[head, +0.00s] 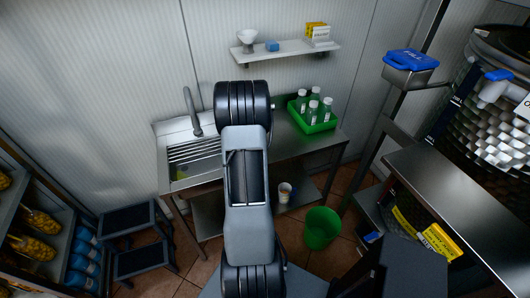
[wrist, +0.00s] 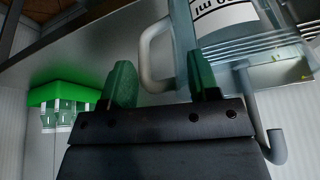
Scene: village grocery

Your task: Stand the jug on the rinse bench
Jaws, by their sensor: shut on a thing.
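The jug (wrist: 226,20) is a clear vessel with a pale handle and a white label with printed markings. In the wrist view its handle passes between the two green fingers of my gripper (wrist: 160,82), which is shut on it. The rinse bench (head: 288,153) is a steel table with a ribbed drainer and a tap (head: 192,110) at its left. In the head view my arm hides the jug and gripper. The jug is over or at the bench near the drainer; I cannot tell whether its base touches the steel.
A green crate (head: 325,127) of several bottles stands on the bench's right; it also shows in the wrist view (wrist: 62,93). A wall shelf (head: 285,51) is behind. A green bucket (head: 322,228) is on the floor, a step stool (head: 135,240) at left, a steel counter (head: 440,190) at right.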

